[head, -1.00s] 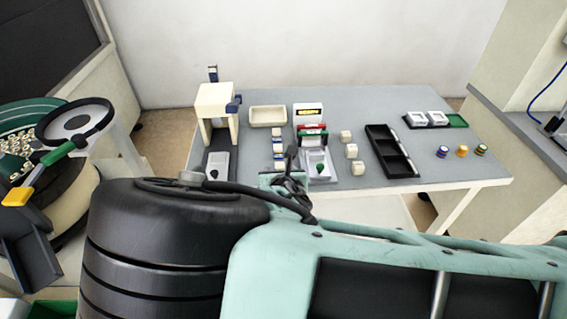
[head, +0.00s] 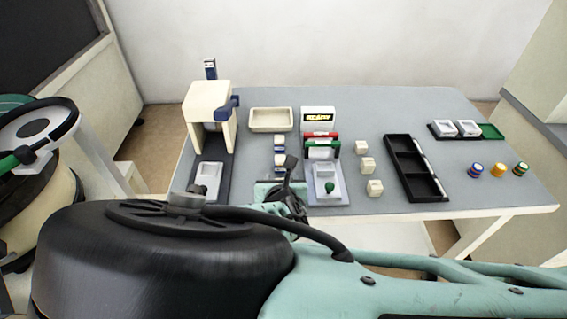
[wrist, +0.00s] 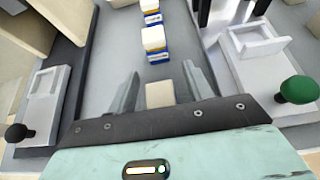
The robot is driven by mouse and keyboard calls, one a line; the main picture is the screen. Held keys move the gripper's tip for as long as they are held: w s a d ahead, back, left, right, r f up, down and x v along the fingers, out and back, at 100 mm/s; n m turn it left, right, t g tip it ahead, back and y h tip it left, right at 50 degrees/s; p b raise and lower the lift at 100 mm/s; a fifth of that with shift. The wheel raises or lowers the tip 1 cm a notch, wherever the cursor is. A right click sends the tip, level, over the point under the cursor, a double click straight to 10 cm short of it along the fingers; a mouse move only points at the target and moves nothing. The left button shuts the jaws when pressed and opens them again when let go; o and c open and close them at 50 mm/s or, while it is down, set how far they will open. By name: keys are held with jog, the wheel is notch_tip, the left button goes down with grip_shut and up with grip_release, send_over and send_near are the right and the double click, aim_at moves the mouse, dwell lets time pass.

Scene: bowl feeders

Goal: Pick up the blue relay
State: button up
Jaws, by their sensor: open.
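Cream-topped relays with blue bands stand in a column on the grey table. In the head view the far one (head: 280,141) and a nearer one (head: 280,160) show. In the wrist view two blue-based relays (wrist: 151,12) (wrist: 154,45) stand ahead of my gripper (wrist: 162,90). My gripper is open, and a third cream block (wrist: 159,94) shows between its fingers; its sides are hidden, so I cannot tell its colour band or whether the fingers touch it. In the head view my arm largely hides the gripper.
A cream press fixture (head: 208,105) stands left of the column, and a fixture with a green knob (head: 329,187) right of it. Plain cream blocks (head: 368,164), a black tray (head: 421,184) and coloured spools (head: 497,170) lie farther right. A cream tray (head: 270,128) is behind.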

jog(key=shift+c, duration=0.3)
jog(key=c, duration=1)
jog(key=shift+r, duration=0.15)
